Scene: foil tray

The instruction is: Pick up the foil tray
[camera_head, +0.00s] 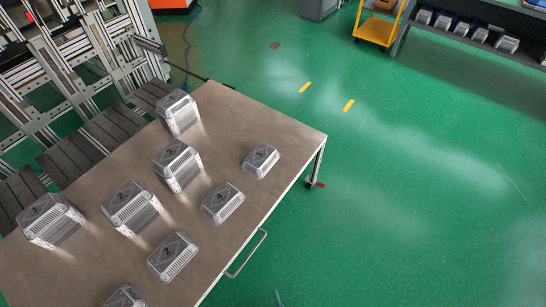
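Several silvery foil trays sit on a brown table (217,130), some in taller stacks and some lower, with dark number marks on top. A foil tray (261,161) lies nearest the table's right corner. Another foil tray (222,203) lies below and left of it. A foil tray marked 2 (173,257) is near the front edge. A taller stack marked 3 (178,165) stands mid-table, with others at the back (178,112) and left (130,207). A stack marked 1 (50,220) is far left. One tray (125,297) is cut off at the bottom. My gripper is not visible.
A metal handle (247,254) sticks out from the table's right side. An aluminium frame (75,70) stands behind the table. Green floor (420,190) is open to the right. A yellow cart (378,28) and a shelf (480,35) stand far off.

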